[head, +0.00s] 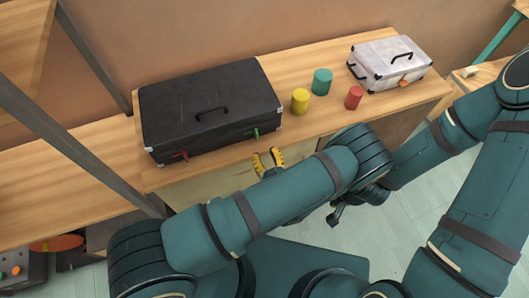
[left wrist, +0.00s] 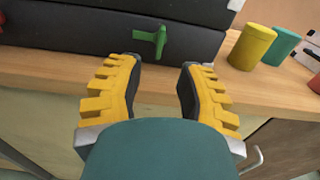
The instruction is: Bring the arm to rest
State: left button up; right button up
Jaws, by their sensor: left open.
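My left gripper (head: 268,160) has yellow ribbed fingers and is at the front edge of the wooden bench, in front of the black case. In the left wrist view its two fingers (left wrist: 157,85) stand apart with nothing between them. The black case (head: 205,105) lies closed on the bench, and its green latch (left wrist: 152,40) is just beyond the fingertips, with a visible gap. My right arm comes in at the right of the head view; I cannot make out its gripper fingers.
A yellow cylinder (head: 300,101), a teal cylinder (head: 322,81) and a red cylinder (head: 354,97) stand on the bench (head: 290,72). A white case (head: 390,60) with an orange latch sits at the right end. A dark metal post (head: 75,140) rises at left.

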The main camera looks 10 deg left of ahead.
pick_arm(q)
jog(key=s+a+f+n+g+y, duration=0.3)
jog(key=s+a+n+g, duration=0.55)
jog(key=s+g, duration=0.35)
jog(key=s+d+f+n+g+h, duration=0.2)
jog(key=s+d+n+g+h, duration=0.2)
jog(key=s+n+g+h, duration=0.45)
jog(key=d+r+n+h, duration=0.2)
jog(key=d+n+h, duration=0.3)
jog(key=d, duration=0.1)
jog(key=w+a+r+n+t+h, duration=0.1)
jog(key=w+r+n+t+h, duration=0.2)
jog(key=w+n+t, duration=0.4)
jog(key=w+r+n, duration=0.1)
jog(key=w, duration=0.3)
jog(key=shift+w+a+n, duration=0.2)
jog(key=shift+n, duration=0.2)
